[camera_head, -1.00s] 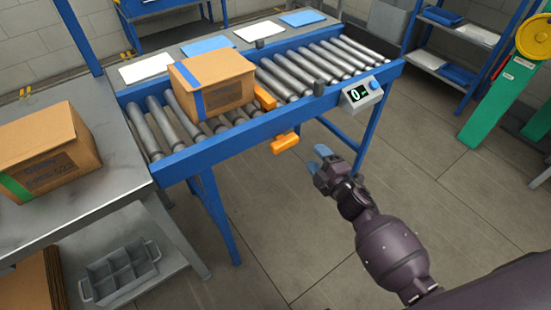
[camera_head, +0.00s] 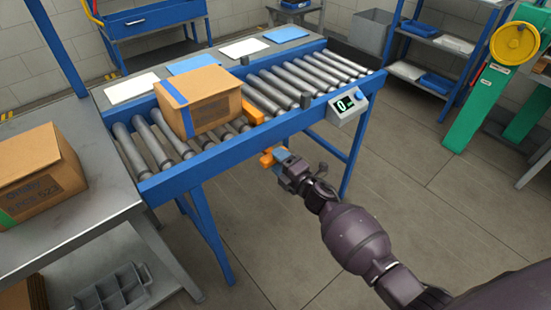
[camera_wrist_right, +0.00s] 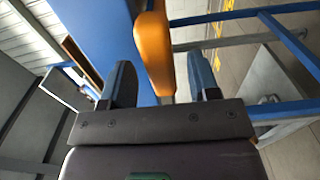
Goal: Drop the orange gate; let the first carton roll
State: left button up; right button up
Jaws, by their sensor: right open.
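The orange gate shows as a bar (camera_head: 253,113) across the rollers, against the right side of the first carton (camera_head: 206,98). Its orange handle (camera_head: 267,158) sticks out at the conveyor's front side. The carton is cardboard with blue tape and sits on the rollers. My right gripper (camera_head: 280,153) is at the handle. In the right wrist view, the orange handle (camera_wrist_right: 154,50) lies between the two open fingers of my right gripper (camera_wrist_right: 160,82), with gaps on both sides. My left gripper is not in view.
A second carton (camera_head: 38,175) with green tape stands on the grey table at left. The roller conveyor (camera_head: 300,85) is clear right of the gate. A small display box (camera_head: 347,105) sits on its front rail. Open floor lies right of my arm.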

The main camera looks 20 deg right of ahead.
jog(key=shift+w+a, duration=0.2)
jog(key=shift+w, duration=0.45)
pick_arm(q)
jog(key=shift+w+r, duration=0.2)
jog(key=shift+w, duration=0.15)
pick_arm(e)
jog(key=shift+w, duration=0.15)
jog(key=shift+a, duration=0.1)
